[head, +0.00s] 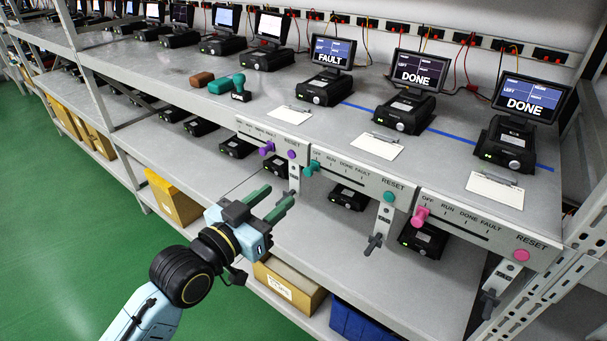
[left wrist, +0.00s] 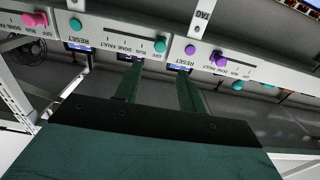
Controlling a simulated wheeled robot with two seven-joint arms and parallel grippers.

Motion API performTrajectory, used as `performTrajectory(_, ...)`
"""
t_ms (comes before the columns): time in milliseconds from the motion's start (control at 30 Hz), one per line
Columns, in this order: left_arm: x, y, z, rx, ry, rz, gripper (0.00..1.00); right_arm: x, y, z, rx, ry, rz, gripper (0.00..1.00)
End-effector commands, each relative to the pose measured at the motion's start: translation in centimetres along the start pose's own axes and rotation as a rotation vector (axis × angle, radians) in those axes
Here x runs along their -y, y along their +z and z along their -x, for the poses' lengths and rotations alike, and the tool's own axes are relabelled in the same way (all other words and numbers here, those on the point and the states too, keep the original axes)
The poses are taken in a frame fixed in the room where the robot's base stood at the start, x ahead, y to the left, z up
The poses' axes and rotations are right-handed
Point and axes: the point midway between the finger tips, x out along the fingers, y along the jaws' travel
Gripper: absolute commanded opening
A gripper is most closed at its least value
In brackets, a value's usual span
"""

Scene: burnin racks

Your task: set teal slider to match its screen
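The teal slider (head: 309,168) sits at the left, OFF end of its panel (head: 345,178), which is marked OFF, RUN, DONE, FAULT. A teal button (head: 389,196) by RESET is at the panel's right end. The screen (head: 422,70) on the shelf above this panel reads DONE. My left gripper (head: 279,195) is open and empty, in front of and below the teal slider, apart from it. In the left wrist view the picture is turned over; the teal slider (left wrist: 160,45) shows just beyond the open fingers (left wrist: 159,72). My right gripper is not in view.
A purple slider (head: 267,147) is on the left panel, near FAULT; a pink slider (head: 420,215) is on the right one, near OFF. Other screens read FAULT (head: 333,52) and DONE (head: 531,100). Handles (head: 376,243) hang below the panels. A rack post (head: 580,230) stands right.

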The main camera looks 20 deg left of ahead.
Motion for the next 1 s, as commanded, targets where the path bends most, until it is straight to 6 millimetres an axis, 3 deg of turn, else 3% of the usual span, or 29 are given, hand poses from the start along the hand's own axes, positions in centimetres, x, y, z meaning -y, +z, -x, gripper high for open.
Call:
performTrajectory(300,0.0,0.0,-6.3,-0.002,0.000,0.001,0.40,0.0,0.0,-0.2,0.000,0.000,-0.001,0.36)
performTrajectory(500,0.0,0.1,-8.9,0.000,0.000,0.001,0.40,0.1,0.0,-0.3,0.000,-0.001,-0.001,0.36)
performTrajectory(933,0.0,0.1,-9.8,0.001,0.000,0.000,0.40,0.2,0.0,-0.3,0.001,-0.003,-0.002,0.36)
performTrajectory(1000,0.0,0.1,-9.8,0.001,0.000,0.000,0.31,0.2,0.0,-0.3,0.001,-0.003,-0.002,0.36)
